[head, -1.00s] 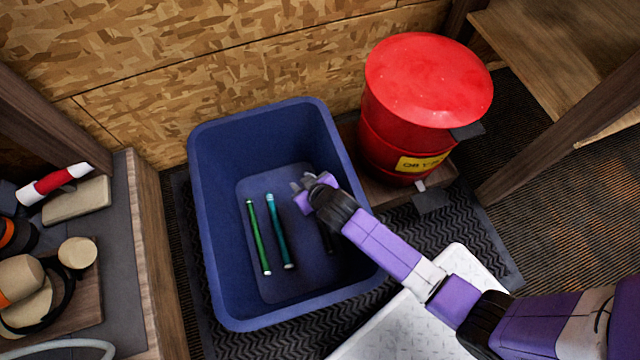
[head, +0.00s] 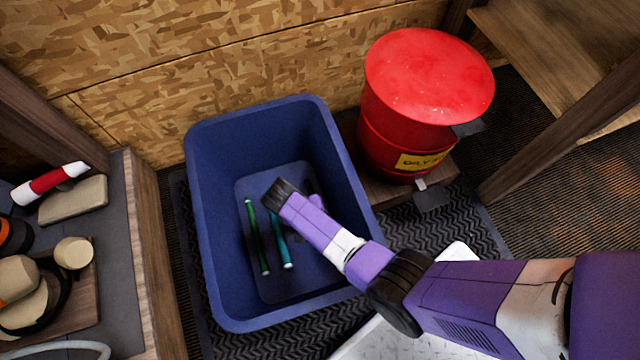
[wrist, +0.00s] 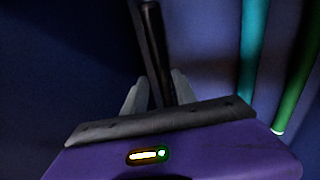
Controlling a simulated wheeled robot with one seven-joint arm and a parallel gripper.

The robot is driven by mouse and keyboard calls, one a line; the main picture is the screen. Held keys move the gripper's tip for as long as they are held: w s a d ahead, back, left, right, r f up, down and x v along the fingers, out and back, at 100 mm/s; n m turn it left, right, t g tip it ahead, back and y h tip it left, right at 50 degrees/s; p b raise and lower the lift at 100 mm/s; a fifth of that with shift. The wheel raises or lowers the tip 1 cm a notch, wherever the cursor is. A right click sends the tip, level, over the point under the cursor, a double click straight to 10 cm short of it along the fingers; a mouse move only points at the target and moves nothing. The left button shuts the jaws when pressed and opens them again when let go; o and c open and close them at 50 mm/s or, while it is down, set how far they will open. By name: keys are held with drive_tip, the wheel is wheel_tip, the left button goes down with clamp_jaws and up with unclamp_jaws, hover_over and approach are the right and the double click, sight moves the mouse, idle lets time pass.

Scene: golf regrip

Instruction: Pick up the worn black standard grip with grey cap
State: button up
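The black grip (wrist: 153,45) lies in the blue bin; in the wrist view it runs from the top edge down between my fingers. Its end near the top looks slightly greyer, but the dark picture does not show clearly whether this is a grey cap. My gripper (wrist: 159,78) is open, with one grey finger on each side of the black grip and narrow gaps showing. In the head view my arm hides the black grip and my fingertips.
A green grip (head: 257,237) and a teal grip (head: 279,240) lie left of my arm in the blue bin (head: 213,240), whose walls surround my gripper. A red drum (head: 415,110) stands right of the bin. A bench (head: 120,250) stands at left.

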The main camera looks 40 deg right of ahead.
drive_tip(key=b+x, duration=0.3)
drive_tip(key=x, duration=0.1)
drive_tip(key=shift+f+b, duration=0.3)
drive_tip(key=shift+f, duration=0.15)
drive_tip(key=shift+s+d, duration=0.1)
drive_tip(key=shift+d, duration=0.05)
clamp_jaws()
drive_tip(key=shift+f, duration=0.1)
